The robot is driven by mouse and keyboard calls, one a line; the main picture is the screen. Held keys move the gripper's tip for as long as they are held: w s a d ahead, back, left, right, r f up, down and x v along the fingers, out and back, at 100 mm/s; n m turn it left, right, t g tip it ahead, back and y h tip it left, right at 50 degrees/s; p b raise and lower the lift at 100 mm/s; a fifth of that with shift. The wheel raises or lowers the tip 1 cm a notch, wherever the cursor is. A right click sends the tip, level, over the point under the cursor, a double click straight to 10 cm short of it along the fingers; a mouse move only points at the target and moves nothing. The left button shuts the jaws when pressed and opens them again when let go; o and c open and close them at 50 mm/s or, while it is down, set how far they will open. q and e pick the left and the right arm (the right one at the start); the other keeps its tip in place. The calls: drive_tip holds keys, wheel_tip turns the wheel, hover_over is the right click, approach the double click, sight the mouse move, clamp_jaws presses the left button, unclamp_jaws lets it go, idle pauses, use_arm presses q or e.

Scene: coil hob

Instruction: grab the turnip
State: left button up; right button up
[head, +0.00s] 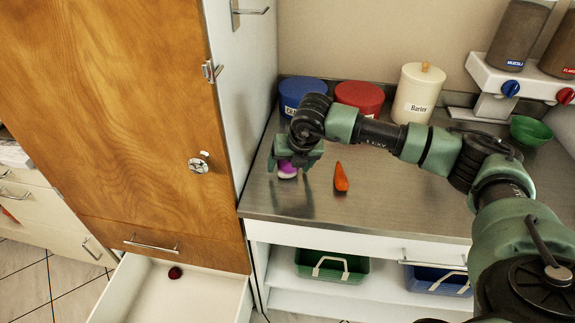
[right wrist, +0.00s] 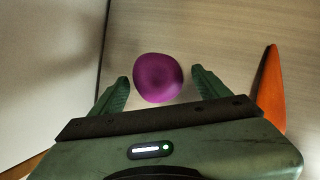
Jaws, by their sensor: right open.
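The turnip (head: 287,170), purple above and white below, is on the metal counter (head: 375,205) near the tall wooden cabinet. In the right wrist view the turnip (right wrist: 158,77) shows as a purple round between the two fingers. My right gripper (head: 291,165) is over the turnip and points down. It also shows in the right wrist view (right wrist: 160,90), open, with a gap between each finger and the turnip. The gripper hides part of the turnip in the head view. My left gripper is not in view.
A carrot (head: 341,177) lies just right of the turnip. A blue canister (head: 302,92), a red canister (head: 360,97) and a cream jar (head: 417,92) stand behind. The wooden cabinet (head: 120,110) closes off the left side. An open drawer (head: 190,300) holds a small dark red item.

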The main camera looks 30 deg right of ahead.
drive_tip(key=c, duration=1.5)
drive_tip(key=shift+r, duration=0.1)
